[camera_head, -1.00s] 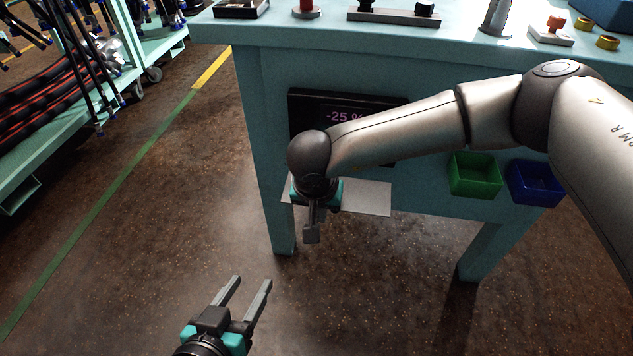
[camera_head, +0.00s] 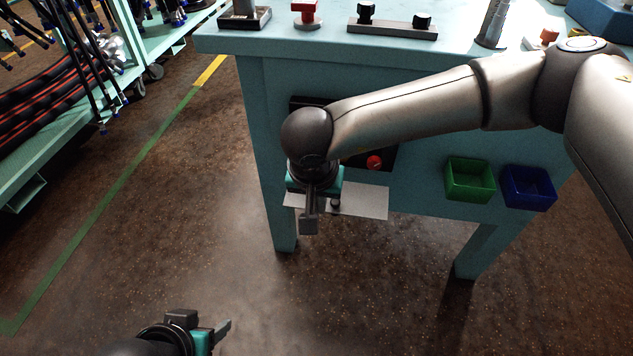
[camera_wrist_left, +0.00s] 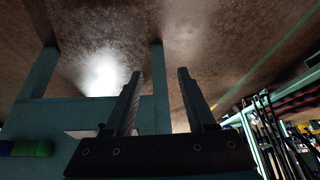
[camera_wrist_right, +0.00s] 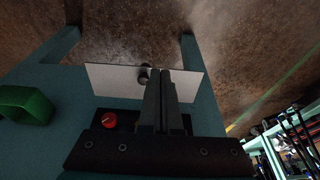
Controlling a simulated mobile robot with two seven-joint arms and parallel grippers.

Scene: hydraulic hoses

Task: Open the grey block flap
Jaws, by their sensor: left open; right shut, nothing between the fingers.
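A light grey flat plate (camera_head: 365,201), which I take for the grey block flap, is at the front of the teal bench, below a dark panel. It also shows in the right wrist view (camera_wrist_right: 108,80), with a small dark knob (camera_wrist_right: 143,74) on it. I cannot tell whether it is open. My right gripper (camera_head: 309,226) is shut and empty in front of the plate. In the right wrist view its fingertips (camera_wrist_right: 166,72) appear just beside the knob; contact is unclear. My left gripper (camera_head: 222,332) is open and empty, low at the left, away from the plate.
The dark panel bears a red knob (camera_head: 375,162); my right arm covers much of it. Green (camera_head: 469,181) and blue (camera_head: 529,188) bins hang to the right. The teal bench (camera_head: 300,45) carries several fittings. A hose rack (camera_head: 50,130) stands left. The floor between is clear.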

